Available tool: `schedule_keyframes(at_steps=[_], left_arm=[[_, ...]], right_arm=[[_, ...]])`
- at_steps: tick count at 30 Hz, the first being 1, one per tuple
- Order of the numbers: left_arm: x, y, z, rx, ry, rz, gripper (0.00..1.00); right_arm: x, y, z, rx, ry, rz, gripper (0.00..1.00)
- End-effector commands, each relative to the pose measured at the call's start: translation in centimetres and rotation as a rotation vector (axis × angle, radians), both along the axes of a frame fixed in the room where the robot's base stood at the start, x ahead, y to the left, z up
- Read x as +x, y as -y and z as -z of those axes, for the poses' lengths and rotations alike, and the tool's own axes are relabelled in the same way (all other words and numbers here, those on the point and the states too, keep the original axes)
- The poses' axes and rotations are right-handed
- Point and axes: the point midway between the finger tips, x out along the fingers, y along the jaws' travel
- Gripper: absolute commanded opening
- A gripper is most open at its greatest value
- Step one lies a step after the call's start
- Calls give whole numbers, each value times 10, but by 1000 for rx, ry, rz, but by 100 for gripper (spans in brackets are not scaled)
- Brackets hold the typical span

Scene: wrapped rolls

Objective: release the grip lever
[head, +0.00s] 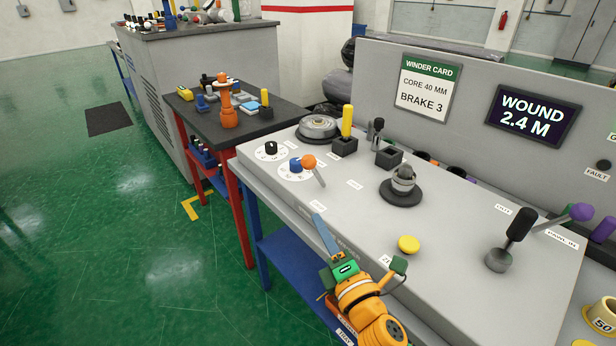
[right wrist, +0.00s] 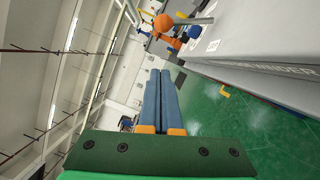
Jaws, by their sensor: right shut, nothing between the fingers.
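A lever with an orange ball (head: 309,162) and a grey rod stands near the front left of the grey console, beside a blue knob (head: 295,165). I cannot read its label, so I cannot tell whether it is the grip lever. The orange ball also shows at the top of the right wrist view (right wrist: 162,23). My right gripper (head: 319,219) is at the console's front edge, on the near side of this lever and apart from it. Its blue fingers (right wrist: 160,85) are closed together and empty. My left gripper is out of view.
The console (head: 350,215) also carries a black knob (head: 271,148), a yellow-handled lever (head: 347,122), a yellow button (head: 408,244) and a black-handled lever (head: 520,225). A panel behind reads "WOUND 2.4 M" (head: 532,116). A dark side table (head: 245,128) stands at left.

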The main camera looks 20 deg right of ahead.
Motion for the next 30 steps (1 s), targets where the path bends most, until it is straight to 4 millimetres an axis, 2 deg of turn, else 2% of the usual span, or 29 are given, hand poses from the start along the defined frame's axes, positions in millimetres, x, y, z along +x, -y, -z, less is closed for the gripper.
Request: schedule_keyframes(at_steps=[5,16,21,30], left_arm=[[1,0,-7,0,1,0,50],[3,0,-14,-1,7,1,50],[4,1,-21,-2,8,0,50],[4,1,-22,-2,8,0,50]], right_arm=[[24,-1,-6,1,3,-1,0],[103,-3,-14,1,1,1,0],[120,15,-21,0,-1,0,0],[126,21,-22,2,0,-1,0]])
